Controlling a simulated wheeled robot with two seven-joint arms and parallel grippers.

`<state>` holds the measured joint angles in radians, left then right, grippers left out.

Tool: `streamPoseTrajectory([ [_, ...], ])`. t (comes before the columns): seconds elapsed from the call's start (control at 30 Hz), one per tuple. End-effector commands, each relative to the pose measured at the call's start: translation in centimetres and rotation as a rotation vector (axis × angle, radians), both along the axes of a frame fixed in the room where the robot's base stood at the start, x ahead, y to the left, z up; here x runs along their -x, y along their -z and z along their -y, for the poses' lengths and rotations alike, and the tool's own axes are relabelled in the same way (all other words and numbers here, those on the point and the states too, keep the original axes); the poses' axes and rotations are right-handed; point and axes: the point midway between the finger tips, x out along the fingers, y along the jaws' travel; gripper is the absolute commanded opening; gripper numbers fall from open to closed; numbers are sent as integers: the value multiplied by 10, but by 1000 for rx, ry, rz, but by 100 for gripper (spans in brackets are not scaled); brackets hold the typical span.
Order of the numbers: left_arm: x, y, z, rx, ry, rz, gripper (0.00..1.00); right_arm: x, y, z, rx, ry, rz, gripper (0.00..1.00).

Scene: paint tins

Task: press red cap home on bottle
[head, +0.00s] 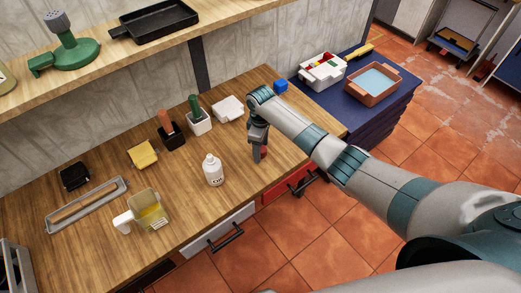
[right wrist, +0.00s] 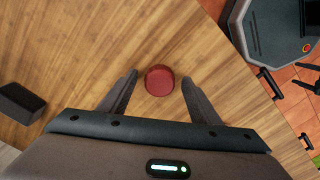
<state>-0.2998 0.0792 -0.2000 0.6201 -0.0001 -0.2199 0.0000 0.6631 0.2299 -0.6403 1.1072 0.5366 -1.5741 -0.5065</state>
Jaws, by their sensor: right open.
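The red cap (right wrist: 159,80) lies on the wooden worktop, between and slightly beyond my right gripper's open fingers (right wrist: 158,84) in the right wrist view. Gaps show on both sides of it. In the head view the right gripper (head: 258,152) points down at the worktop near its front edge, and part of the red cap (head: 264,153) shows beside the fingers. The white bottle (head: 213,171) stands upright on the worktop, left of the gripper, with dark lettering and a narrow top. My left gripper is in neither view.
A yellow-filled clear jug (head: 148,210), a long tray (head: 88,205), a yellow block (head: 143,154) and pots with a brown (head: 166,123) and a green item (head: 196,109) stand to the left. Worktop between bottle and gripper is clear.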

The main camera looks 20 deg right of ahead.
Motion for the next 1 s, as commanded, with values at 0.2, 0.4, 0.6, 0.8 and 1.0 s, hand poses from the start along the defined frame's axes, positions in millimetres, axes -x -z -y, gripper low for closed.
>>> streamPoseTrajectory([
  [0.2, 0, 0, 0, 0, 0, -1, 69, 0, 0, 0, 0, 0, 0, 57],
  [0.4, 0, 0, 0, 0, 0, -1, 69, 0, 0, 0, 0, 0, 0, 57],
  [0.6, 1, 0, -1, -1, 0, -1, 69, 0, 0, 0, -1, 0, 1, 13],
  [0.8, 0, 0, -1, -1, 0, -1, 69, 0, 0, 0, -1, 0, 1, 13],
  [1.0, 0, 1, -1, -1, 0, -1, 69, -1, -3, 0, -1, 0, 2, 13],
])
